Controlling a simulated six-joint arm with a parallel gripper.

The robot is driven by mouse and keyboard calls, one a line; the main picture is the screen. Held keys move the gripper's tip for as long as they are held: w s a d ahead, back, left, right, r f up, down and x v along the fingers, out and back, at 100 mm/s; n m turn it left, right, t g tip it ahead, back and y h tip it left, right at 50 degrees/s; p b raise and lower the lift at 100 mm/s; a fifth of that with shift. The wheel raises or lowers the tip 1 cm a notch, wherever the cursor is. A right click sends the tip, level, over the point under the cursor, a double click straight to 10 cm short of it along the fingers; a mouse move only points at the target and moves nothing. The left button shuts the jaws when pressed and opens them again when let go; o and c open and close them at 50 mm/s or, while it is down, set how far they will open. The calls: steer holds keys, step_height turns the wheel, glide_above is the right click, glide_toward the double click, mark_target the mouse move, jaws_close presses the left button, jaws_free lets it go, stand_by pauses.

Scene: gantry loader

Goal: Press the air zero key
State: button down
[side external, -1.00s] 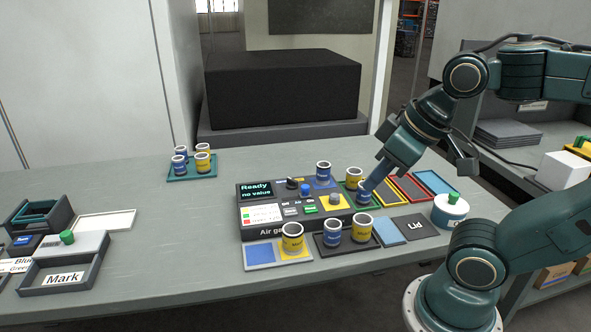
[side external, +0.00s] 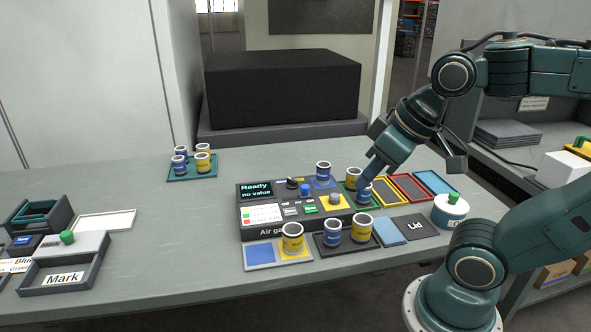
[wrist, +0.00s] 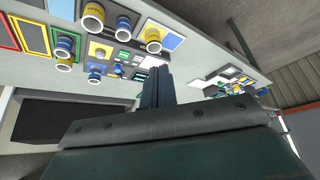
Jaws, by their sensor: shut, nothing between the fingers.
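The air gauge box (side external: 262,232) stands in the middle of the bench. Its display (side external: 256,189) reads "Ready" and "no value". Its top face carries several small keys, among them a green key (side external: 311,209) and a white one (side external: 291,211); their labels are too small to read, so I cannot tell which is air zero. My gripper (side external: 364,184) is shut and empty, right of the box, its tips close to a blue ring (side external: 365,196) by the green-edged tray; contact cannot be told. In the wrist view my shut fingers (wrist: 157,78) point toward the box's display.
Blue and yellow rings stand around the box, including a yellow one (side external: 292,238) in front and a blue one (side external: 323,171) behind. Flat coloured trays (side external: 407,188) and a green-knobbed pot (side external: 451,210) lie right.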

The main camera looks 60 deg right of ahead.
steer(key=w+d+f+m+y, duration=0.1)
steer(key=w+d+f+y, duration=0.2)
steer(key=w, duration=0.9)
steer(key=m+t, duration=0.3)
steer(key=m, duration=0.1)
glide_above(295, 212)
step_height(295, 212, down, 7)
steer(key=shift+f, duration=0.2)
steer(key=shift+f, duration=4.2)
steer(key=shift+f, duration=0.85)
steer(key=shift+r, duration=0.85)
